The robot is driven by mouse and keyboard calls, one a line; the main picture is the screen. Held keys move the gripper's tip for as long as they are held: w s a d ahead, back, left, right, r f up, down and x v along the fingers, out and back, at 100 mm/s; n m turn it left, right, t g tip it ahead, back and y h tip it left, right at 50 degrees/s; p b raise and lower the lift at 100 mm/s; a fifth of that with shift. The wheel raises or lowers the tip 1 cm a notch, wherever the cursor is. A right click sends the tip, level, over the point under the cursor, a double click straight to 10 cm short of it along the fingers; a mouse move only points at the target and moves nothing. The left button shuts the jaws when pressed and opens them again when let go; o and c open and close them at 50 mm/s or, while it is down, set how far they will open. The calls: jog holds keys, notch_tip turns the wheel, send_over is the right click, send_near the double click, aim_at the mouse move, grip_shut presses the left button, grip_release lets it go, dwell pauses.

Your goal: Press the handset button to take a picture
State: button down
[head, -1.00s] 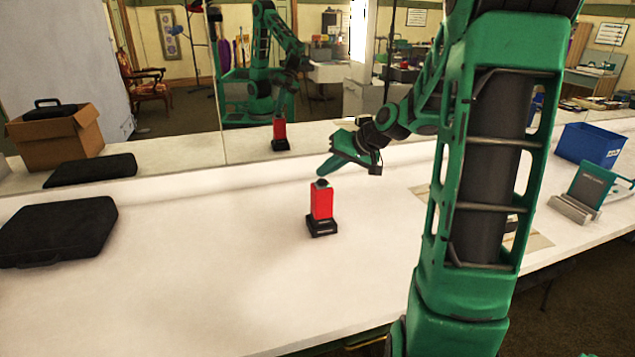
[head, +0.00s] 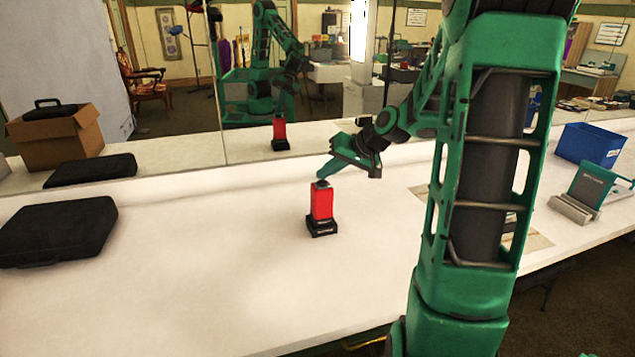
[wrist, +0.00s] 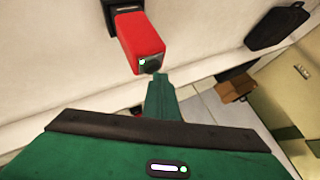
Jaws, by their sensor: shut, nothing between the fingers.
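The red handset (head: 321,205) stands upright in a black base on the white table in the head view. In the wrist view the red handset (wrist: 139,36) shows its dark end, with a dark round button (wrist: 152,66) and a small green light. My gripper (head: 322,181) is shut and empty, with its fingertips at the top of the handset. In the wrist view my gripper (wrist: 159,77) has its tip right beside the button. I cannot tell whether it touches the button or presses it.
A black case (head: 58,232) lies on the table at left. A blue bin (head: 590,145) and a green-and-grey device (head: 585,190) are at right. A mirror (head: 180,110) behind the table reflects my arm, the handset and a cardboard box. The table around the handset is clear.

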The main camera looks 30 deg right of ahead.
aim_at(326, 185)
jog(key=shift+r, duration=0.8)
jog(key=shift+r, duration=2.5)
jog(key=shift+s, duration=0.15)
jog(key=s+a+f+g+h, duration=0.1)
jog(key=s+a+f+g, duration=0.1)
jog(key=s, duration=0.9)
jog(key=s+a+f+m+g+h, duration=0.1)
jog(key=s+a+f+g, duration=0.1)
jog(key=s, duration=1)
jog(key=s+a+f+g+h, duration=0.1)
jog(key=s+f+g, duration=0.3)
jog(key=s, duration=0.7)
jog(key=shift+s+a+g, duration=0.35)
jog(key=shift+a+g, duration=0.05)
jog(key=shift+a, duration=0.15)
